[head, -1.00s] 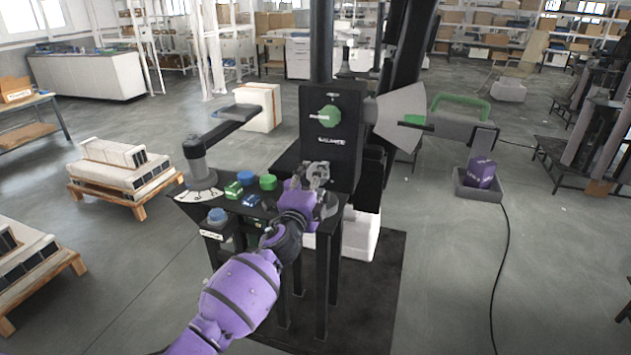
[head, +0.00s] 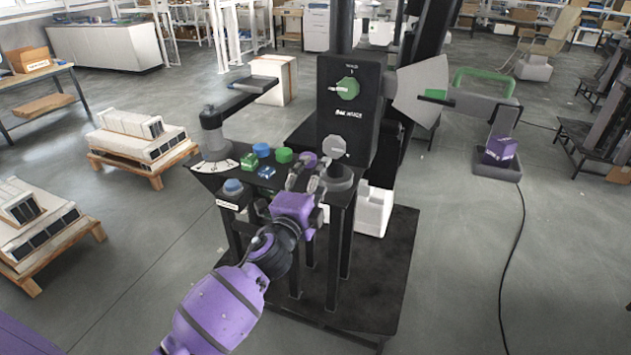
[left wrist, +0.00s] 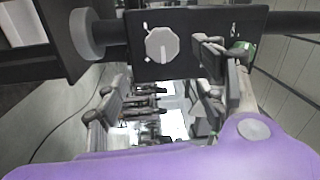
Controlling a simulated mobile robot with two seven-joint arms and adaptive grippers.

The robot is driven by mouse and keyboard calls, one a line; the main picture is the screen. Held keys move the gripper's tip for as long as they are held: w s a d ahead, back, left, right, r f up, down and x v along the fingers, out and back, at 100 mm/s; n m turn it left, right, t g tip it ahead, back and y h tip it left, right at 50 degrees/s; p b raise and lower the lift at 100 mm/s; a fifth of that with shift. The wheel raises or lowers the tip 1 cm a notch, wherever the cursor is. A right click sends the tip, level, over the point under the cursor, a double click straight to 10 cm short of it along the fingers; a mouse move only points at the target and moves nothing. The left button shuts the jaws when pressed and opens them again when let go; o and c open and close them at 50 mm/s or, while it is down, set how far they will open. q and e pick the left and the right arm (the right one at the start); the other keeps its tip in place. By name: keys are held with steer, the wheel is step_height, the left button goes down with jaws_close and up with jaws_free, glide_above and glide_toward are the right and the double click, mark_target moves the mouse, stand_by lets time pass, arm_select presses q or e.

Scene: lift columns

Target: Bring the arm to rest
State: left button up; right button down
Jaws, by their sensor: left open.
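My left arm, purple and black, reaches up from the bottom of the head view. Its left gripper (head: 308,181) is at the front edge of the black control panel (head: 240,178), just below a grey knob (head: 333,147). In the left wrist view the gripper (left wrist: 165,108) has its fingers spread apart with nothing between them. A grey dial knob (left wrist: 162,45) on a black face shows beyond the fingers there. I cannot tell from the head view whether the fingers touch the panel. My right gripper is not in view.
The panel carries a lever arm (head: 234,102), a green button (head: 284,155) and a blue button (head: 261,149). A black box with a green knob (head: 347,88) rises behind. Loaded pallets (head: 141,163) stand left.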

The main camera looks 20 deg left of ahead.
arm_select(q)
steer(key=shift+s, duration=0.45)
steer(key=s+d+f+n+g, duration=0.3)
steer(key=s+f+n+g, duration=0.55)
steer(key=s+f, duration=1.25)
steer(key=s+f+n+g, duration=0.1)
steer(key=s+f+n, duration=0.3)
steer(key=s+f, duration=0.3)
steer(key=s+f+n, duration=0.3)
steer(key=s+f, duration=0.4)
steer(key=s, duration=0.8)
steer(key=shift+s+n+g, duration=0.25)
steer(key=shift+n+g, duration=0.1)
steer(key=shift+d, duration=0.1)
